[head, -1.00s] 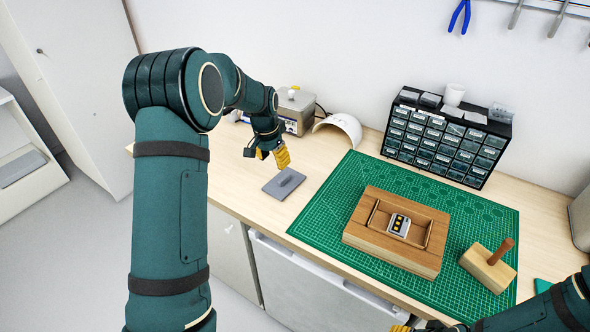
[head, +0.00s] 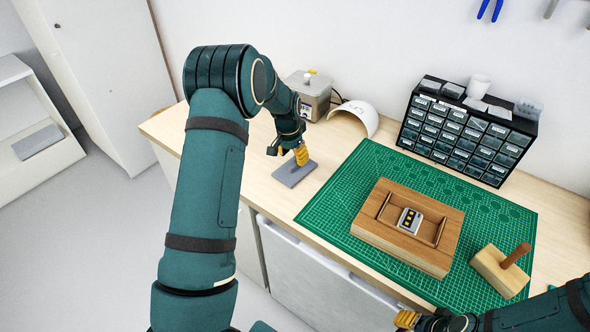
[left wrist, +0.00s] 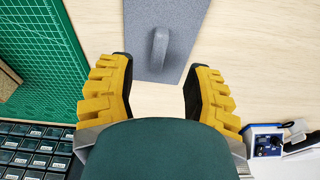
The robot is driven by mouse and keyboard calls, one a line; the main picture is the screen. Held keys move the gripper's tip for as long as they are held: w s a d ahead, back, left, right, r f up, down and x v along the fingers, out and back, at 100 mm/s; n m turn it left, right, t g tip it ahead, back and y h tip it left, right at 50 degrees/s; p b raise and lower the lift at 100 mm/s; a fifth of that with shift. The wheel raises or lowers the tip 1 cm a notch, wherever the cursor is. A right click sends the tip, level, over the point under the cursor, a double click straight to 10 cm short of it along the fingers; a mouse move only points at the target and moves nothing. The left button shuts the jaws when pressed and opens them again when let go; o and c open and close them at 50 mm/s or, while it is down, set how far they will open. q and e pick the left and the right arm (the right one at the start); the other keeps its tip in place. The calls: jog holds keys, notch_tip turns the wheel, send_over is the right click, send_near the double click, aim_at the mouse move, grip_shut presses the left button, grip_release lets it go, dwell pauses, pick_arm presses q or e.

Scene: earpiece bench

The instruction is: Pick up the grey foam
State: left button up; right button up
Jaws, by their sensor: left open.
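The grey foam (left wrist: 158,47) appears as a small rounded grey bar standing up on a flat, speckled grey pad (left wrist: 193,18); I cannot tell whether the two are joined. In the head view the pad (head: 291,177) lies on the bench left of the green mat, and my gripper partly hides the bar. My left gripper (head: 299,156) is over the pad. In the left wrist view its yellow fingers (left wrist: 160,76) are open and empty, with the bar between and just ahead of the tips. My right gripper (head: 405,319) shows partly at the bottom edge.
The green cutting mat (head: 333,198) carries a wooden block (head: 404,252) with a small cased item and a wooden mallet (head: 500,272). A drawer cabinet (head: 465,137), a white curved shell (head: 357,114) and a grey box (head: 310,92) stand behind.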

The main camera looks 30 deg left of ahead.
aim_at(295, 164)
pick_arm(q)
jog(key=f, duration=0.4)
jog(key=shift+w+d+f, duration=0.15)
jog(key=shift+w+f, duration=0.2)
jog(key=shift+w, duration=0.05)
grip_shut()
